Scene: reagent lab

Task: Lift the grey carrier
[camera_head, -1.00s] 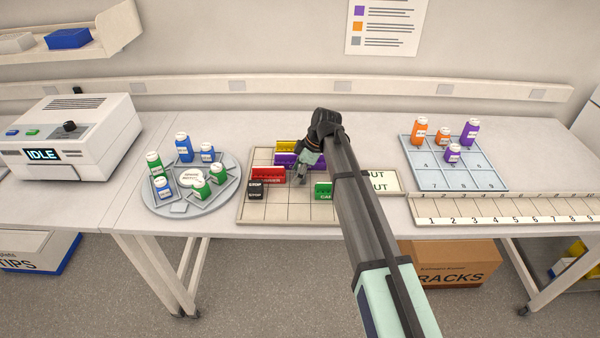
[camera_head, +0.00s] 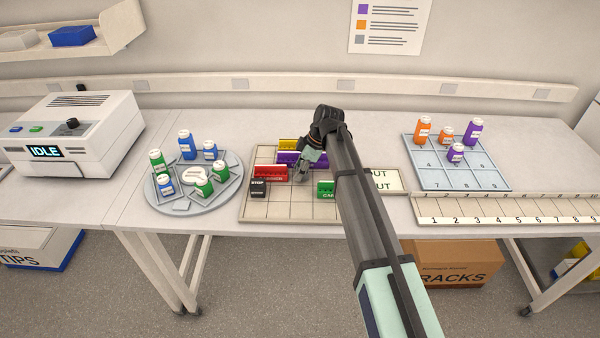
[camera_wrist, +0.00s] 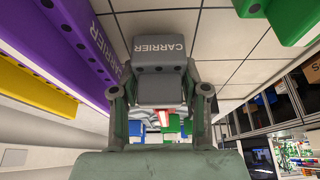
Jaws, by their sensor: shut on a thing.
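The grey carrier (camera_wrist: 160,52), a block with "CARRIER" lettering, is between the two fingers of my gripper (camera_wrist: 160,112) in the wrist view. My gripper is shut on it. In the head view my gripper (camera_head: 304,172) is over the tiled board (camera_head: 290,208), and the carrier is largely hidden by the gripper there. I cannot tell whether the carrier is clear of the board.
A purple carrier (camera_wrist: 72,45) and a yellow one (camera_wrist: 30,88) lie on one side of my gripper, a green one (camera_wrist: 288,15) on the other. Red (camera_head: 270,173) and black (camera_head: 259,187) blocks are left of it. The board's front tiles are clear.

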